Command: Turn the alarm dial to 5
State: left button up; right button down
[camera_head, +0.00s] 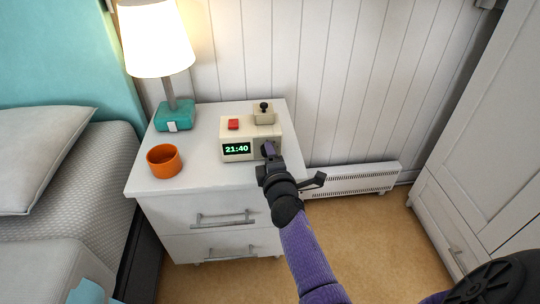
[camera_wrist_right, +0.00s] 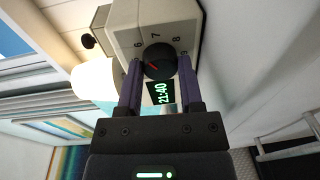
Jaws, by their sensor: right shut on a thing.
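The cream alarm clock (camera_head: 236,135) stands on the white nightstand, its green display reading 21:40. It fills the top of the right wrist view (camera_wrist_right: 128,32). Its black round dial (camera_wrist_right: 162,53) carries a red mark at its lower left in that view. My right gripper (camera_wrist_right: 160,72) is shut on the dial, one purple finger on each side. In the head view the right gripper (camera_head: 267,153) covers the dial. My left gripper is not in view.
A red button (camera_head: 233,124) and a small box with a black knob (camera_head: 264,113) sit on the clock's top. An orange cup (camera_head: 164,161) and a teal-based lamp (camera_head: 174,116) stand left of the clock.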

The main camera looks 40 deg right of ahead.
jog(key=n, duration=0.5)
jog(key=shift+r+g+h+p, duration=0.1)
jog(key=shift+g+h+p, duration=0.2)
jog(key=shift+g+p, duration=0.1)
jog(key=shift+a+n, duration=0.1)
jog(key=shift+n, duration=1.1)
jog(key=shift+n+p, duration=0.5)
jog(key=shift+n, duration=0.8)
jog(key=shift+h, duration=0.4)
jog(key=shift+g, duration=0.3)
